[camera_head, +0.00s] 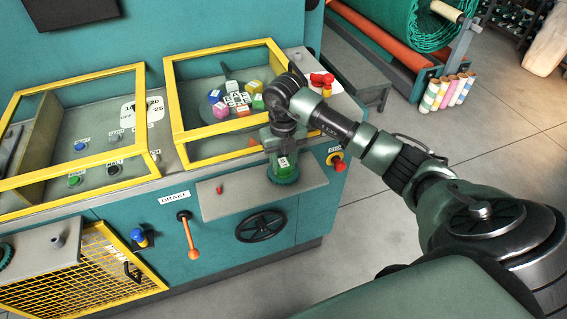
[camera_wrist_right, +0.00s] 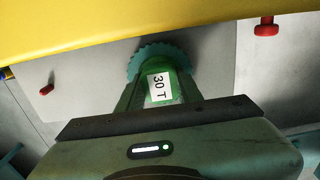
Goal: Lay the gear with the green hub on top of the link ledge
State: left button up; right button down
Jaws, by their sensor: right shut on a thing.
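The gear with the green hub (camera_head: 284,176) is in my right gripper (camera_head: 284,158), over the grey ledge on the front of the teal machine. In the right wrist view, its teal toothed rim (camera_wrist_right: 150,52) and its hub with a "30 T" label (camera_wrist_right: 160,87) show just beyond the gripper (camera_wrist_right: 158,100). The gripper points down and is shut on the hub. The ledge (camera_head: 240,199) reaches out to both sides of the gear, and shows in the wrist view too (camera_wrist_right: 95,72). I cannot tell whether the gear touches it. My left gripper is out of view.
A small red peg (camera_head: 219,190) stands on the ledge's left part. A yellow-framed guard (camera_head: 222,133) around lettered, coloured blocks rises behind the gear. A black handwheel (camera_head: 261,226) and an orange brake lever (camera_head: 189,236) are below. A red knob (camera_head: 336,160) sits at the right.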

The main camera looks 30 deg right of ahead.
aim_at(284, 163)
jog(key=shift+f, duration=0.45)
jog(key=c, duration=0.9)
grip_release()
jog(key=shift+f, duration=0.15)
jog(key=shift+c, duration=0.2)
jog(key=shift+r, duration=0.55)
notch_tip(284, 163, up, 10)
jog(key=b, duration=0.2)
jog(key=shift+f+b, duration=0.1)
jog(key=shift+b, duration=0.25)
jog(key=shift+r, duration=0.7)
